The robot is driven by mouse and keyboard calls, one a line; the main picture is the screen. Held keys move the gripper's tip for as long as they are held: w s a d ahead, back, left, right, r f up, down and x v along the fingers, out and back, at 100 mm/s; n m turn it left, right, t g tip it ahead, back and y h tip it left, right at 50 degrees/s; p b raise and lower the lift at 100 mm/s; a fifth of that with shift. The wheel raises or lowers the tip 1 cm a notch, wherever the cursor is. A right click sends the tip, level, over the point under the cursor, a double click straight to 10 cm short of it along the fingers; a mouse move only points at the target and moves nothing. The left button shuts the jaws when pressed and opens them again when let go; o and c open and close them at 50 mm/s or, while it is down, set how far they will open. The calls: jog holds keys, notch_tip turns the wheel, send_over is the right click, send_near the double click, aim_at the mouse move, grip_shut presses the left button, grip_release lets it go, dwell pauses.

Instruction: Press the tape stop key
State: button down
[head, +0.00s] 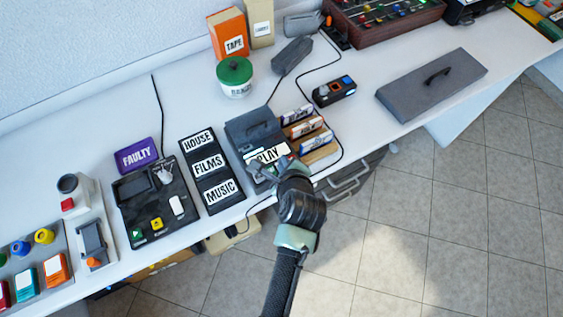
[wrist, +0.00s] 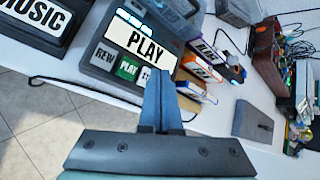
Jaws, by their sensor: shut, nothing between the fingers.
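The tape player (head: 248,125) is a dark grey box on the white bench, with a white PLAY label. In the wrist view, the player (wrist: 96,68) shows its front row of keys: a grey REW key (wrist: 103,53), a green PLAY key (wrist: 128,69) and a part-covered key marked F (wrist: 147,75). I see no key marked stop; anything further right in the row is hidden behind my fingers. My gripper (head: 264,168) is shut and empty at the player's front edge. In the wrist view, its blue-grey fingers (wrist: 158,90) overlap the row's right end; contact cannot be told.
Labelled cassette cases (head: 306,128) stand close to the player's right. A black rack labelled HOUSE, FILMS, MUSIC (head: 190,140) is at its left. A green-lidded tub (head: 235,75) stands behind. A cable runs along the bench's front edge. A grey lidded box (head: 420,95) lies further right.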

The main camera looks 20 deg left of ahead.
jog(key=shift+f, duration=0.5)
dwell(0.8)
jog(key=shift+r, duration=0.1)
jog(key=shift+r+p, duration=0.7)
jog(key=shift+p, duration=0.3)
jog(key=shift+r, duration=0.1)
notch_tip(320, 180, up, 5)
jog(key=p, duration=0.5)
jog(key=shift+p, duration=0.4)
